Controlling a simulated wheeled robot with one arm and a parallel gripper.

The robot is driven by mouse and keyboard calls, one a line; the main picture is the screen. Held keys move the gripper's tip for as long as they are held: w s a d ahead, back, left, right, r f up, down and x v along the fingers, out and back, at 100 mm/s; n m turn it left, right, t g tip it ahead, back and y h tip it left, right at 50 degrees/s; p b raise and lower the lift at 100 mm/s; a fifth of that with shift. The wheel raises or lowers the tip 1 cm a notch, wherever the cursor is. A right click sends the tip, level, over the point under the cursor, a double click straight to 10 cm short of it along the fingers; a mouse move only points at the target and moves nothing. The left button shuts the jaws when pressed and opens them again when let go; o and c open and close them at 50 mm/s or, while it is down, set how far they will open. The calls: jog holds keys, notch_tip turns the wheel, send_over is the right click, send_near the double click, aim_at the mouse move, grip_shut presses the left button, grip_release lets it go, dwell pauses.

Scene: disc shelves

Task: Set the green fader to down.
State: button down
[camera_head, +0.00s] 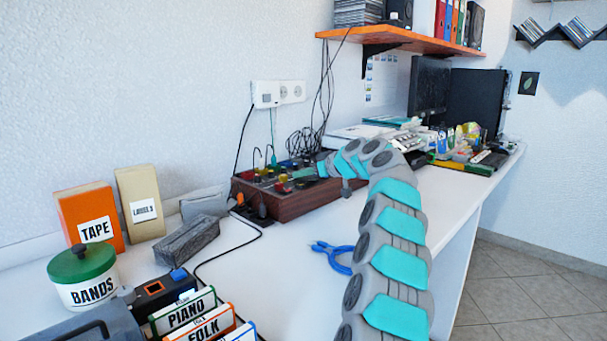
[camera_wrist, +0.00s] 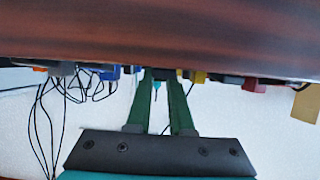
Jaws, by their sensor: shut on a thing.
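The wooden control box (camera_head: 300,204) stands on the white desk against the wall, with coloured knobs and faders on its top. In the wrist view its brown side (camera_wrist: 160,35) fills the upper part. My gripper (camera_head: 296,174) is low over the right part of the box top. In the wrist view the green fingers of my gripper (camera_wrist: 162,77) reach up to the controls at the box edge, close together on a small part that I take to be the green fader. That part is mostly hidden, so its colour and position along its slot cannot be made out.
A yellow control (camera_wrist: 198,77) and a red one (camera_wrist: 256,85) are beside the fingers in the wrist view. Black cables (camera_head: 303,140) hang behind the box. Blue pliers (camera_head: 333,256) lie in front of it. A grey block (camera_head: 194,240) lies to the left.

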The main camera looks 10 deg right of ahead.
dwell(0.7)
jog(key=shift+s+d+f+b, duration=0.2)
jog(key=shift+s+d+b, duration=0.35)
jog(key=shift+b, duration=0.6)
jog(key=shift+s+d+b, duration=0.1)
jog(key=shift+s+b, duration=0.25)
jog(key=shift+b, duration=0.05)
jog(key=shift+s+d+r, duration=0.15)
jog(key=shift+s, duration=0.05)
jog(key=c, duration=0.8)
grip_release()
jog(key=shift+r, duration=0.1)
